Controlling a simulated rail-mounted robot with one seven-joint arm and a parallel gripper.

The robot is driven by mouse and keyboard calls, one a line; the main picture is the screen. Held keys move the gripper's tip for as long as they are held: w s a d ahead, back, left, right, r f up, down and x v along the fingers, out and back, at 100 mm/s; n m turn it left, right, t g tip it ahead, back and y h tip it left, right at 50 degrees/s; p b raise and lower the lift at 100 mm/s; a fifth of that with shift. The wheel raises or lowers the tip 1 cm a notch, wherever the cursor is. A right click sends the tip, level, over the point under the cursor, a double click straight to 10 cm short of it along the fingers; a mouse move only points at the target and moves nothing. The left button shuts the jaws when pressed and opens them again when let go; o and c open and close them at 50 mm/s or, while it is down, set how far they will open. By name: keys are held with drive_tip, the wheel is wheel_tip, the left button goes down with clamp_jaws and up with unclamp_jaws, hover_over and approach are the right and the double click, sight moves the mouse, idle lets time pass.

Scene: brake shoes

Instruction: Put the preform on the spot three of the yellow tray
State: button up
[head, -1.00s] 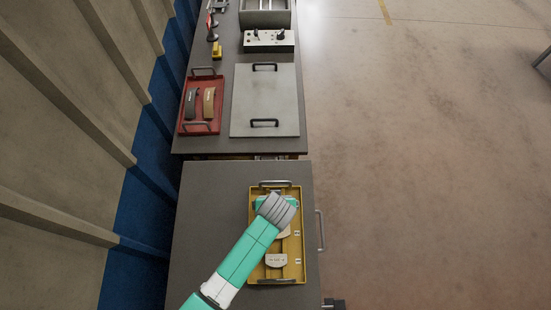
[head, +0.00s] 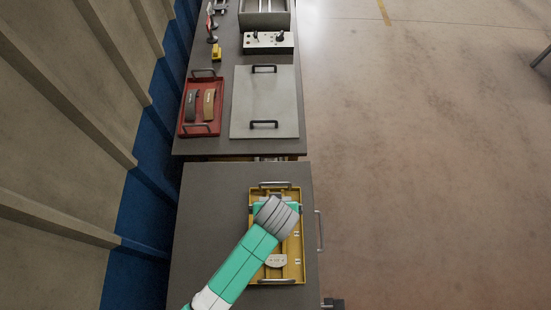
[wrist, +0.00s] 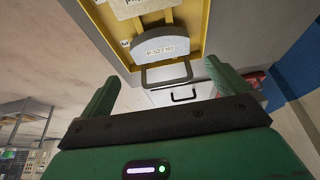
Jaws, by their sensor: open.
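The yellow tray (head: 254,262) lies on the near table, with a metal handle at each end. One pale grey preform (head: 276,260) lies in its near part. In the wrist view, a grey preform (wrist: 162,49) with a printed label sits in the tray by the far handle, and another pale preform (wrist: 128,7) is cut off at the top edge. My gripper (wrist: 161,70) is open, with green fingers apart and nothing held between them. In the head view my wrist covers the tray's far part, hiding the preform there.
On the far table, a red tray (head: 187,128) holds a dark and a brown curved shoe. A grey plate (head: 265,100) with two black handles lies beside it, with a control box (head: 268,42) behind. The near table's left side (head: 210,200) is clear.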

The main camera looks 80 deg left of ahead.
drive_tip(key=shift+v, duration=2)
drive_tip(key=shift+a, duration=0.1)
drive_tip(key=w+d+r+m+t+y, duration=0.25)
drive_tip(key=w+r+m+t, duration=0.5)
drive_tip(key=w+r, duration=1.4)
drive_tip(key=w+d+r+m+t+h, duration=0.1)
drive_tip(key=d+r+t, duration=0.35)
drive_tip(key=r, duration=0.45)
drive_tip(key=w+d+r+m+t+h, duration=0.1)
drive_tip(key=d+r+m+t, duration=0.15)
drive_tip(key=d+r, duration=0.45)
drive_tip(key=w+d+r+m+t+h, duration=0.15)
drive_tip(key=r+t, duration=0.25)
drive_tip(key=r, duration=0.8)
drive_tip(key=s+d+r+m+t+h, duration=0.2)
drive_tip(key=s+d+r+t, duration=0.1)
drive_tip(key=d+r, duration=0.3)
drive_tip(key=s+d+r+m+t+h, duration=0.1)
drive_tip(key=s+d+r+t+h, duration=0.2)
drive_tip(key=r, duration=0.5)
wheel_tip(320, 180, up, 10)
drive_tip(key=y+p, duration=0.1)
drive_tip(key=p, duration=0.9)
drive_tip(key=shift+s+d+r+y, duration=0.15)
drive_tip(key=shift+s+d+y, duration=0.15)
drive_tip(key=shift+d+y, duration=0.15)
